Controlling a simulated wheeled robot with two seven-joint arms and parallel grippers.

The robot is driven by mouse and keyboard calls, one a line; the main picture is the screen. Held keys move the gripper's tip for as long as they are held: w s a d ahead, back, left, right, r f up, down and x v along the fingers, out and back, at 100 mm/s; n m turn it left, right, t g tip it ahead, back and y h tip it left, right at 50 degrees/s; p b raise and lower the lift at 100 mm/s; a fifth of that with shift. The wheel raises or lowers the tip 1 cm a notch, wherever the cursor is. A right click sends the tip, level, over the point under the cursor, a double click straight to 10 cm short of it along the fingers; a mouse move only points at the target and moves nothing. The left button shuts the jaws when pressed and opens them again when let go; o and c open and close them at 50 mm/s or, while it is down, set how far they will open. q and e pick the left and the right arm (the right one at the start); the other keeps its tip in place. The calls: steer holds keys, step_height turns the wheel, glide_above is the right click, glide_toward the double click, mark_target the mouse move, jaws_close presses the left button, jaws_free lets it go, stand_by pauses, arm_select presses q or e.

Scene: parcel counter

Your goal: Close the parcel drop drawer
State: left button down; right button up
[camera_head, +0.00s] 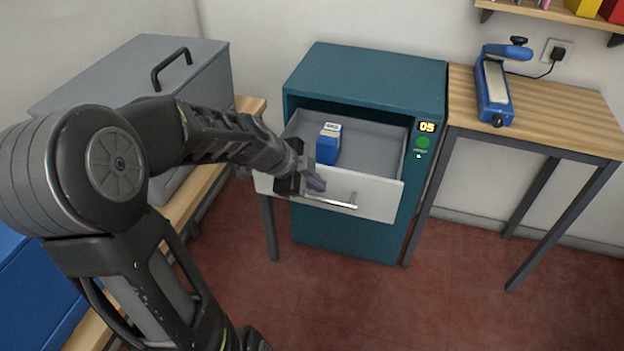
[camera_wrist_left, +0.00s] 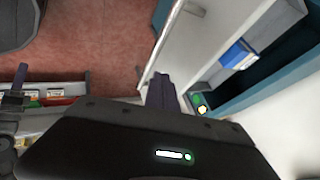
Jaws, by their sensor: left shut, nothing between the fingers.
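The parcel drop drawer (camera_head: 384,199) has a white front with a metal bar handle (camera_head: 331,203). It stands open, pulled out of the teal cabinet (camera_head: 365,75). A blue box with a white top (camera_head: 327,148) sits inside the drawer toward the left. My left gripper (camera_head: 316,183) is shut and empty, close to the drawer front near the left end of the handle. I cannot tell whether it touches. In the left wrist view, the fingers (camera_wrist_left: 160,90) are together beside the white drawer front (camera_wrist_left: 193,38), and the blue box (camera_wrist_left: 237,54) shows behind it. My right gripper is not in view.
A grey lidded bin (camera_head: 140,75) stands on a wooden bench at the left. A wooden table (camera_head: 550,105) with a blue device (camera_head: 494,85) adjoins the cabinet at the right. The cabinet has a display with a green button (camera_head: 422,142). Red floor in front is clear.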

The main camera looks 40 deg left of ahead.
mark_target(338, 197)
arm_select(q)
steer(key=x, duration=0.6)
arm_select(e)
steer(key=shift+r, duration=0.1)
